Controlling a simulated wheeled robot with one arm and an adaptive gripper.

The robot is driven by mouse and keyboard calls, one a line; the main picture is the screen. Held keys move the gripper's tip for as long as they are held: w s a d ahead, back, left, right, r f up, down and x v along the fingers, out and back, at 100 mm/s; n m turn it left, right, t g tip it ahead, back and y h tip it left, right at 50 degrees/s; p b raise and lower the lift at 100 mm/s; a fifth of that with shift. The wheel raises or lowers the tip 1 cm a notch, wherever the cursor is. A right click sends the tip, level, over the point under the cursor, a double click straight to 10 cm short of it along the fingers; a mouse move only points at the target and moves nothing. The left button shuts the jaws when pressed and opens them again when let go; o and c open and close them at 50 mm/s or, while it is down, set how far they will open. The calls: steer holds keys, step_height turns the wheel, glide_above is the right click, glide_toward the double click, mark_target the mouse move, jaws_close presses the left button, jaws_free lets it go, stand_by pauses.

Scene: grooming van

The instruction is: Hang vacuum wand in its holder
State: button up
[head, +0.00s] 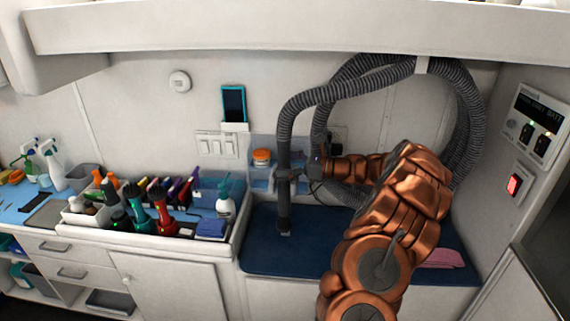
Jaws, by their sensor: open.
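The vacuum wand (284,213) is a dark grey tube with a lighter tip. It stands nearly upright over the blue counter mat, its lower end at or just above the mat. A ribbed grey hose (335,92) rises from its top and loops right under the overhead shelf. My gripper (290,175) is open at the wand's middle, reaching in from the right. Its dark fingers overlap the wand; I cannot tell whether they touch it. I cannot make out the wand's holder for certain; it may be hidden behind the wand or my arm.
A blue caddy with an orange-lidded jar (262,155) stands behind the wand. A white tray (190,233) of clippers and bottles is to the left. A pink cloth (442,258) lies right of my arm. The blue mat (258,262) is clear around the wand's foot.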

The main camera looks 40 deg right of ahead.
steer(key=shift+s, duration=0.1)
stand_by(0.5)
steer(key=p+v, duration=0.2)
steer(key=v, duration=0.7)
steer(key=shift+s+d+p, duration=0.3)
steer(key=shift+p, duration=0.05)
stand_by(1.3)
stand_by(0.5)
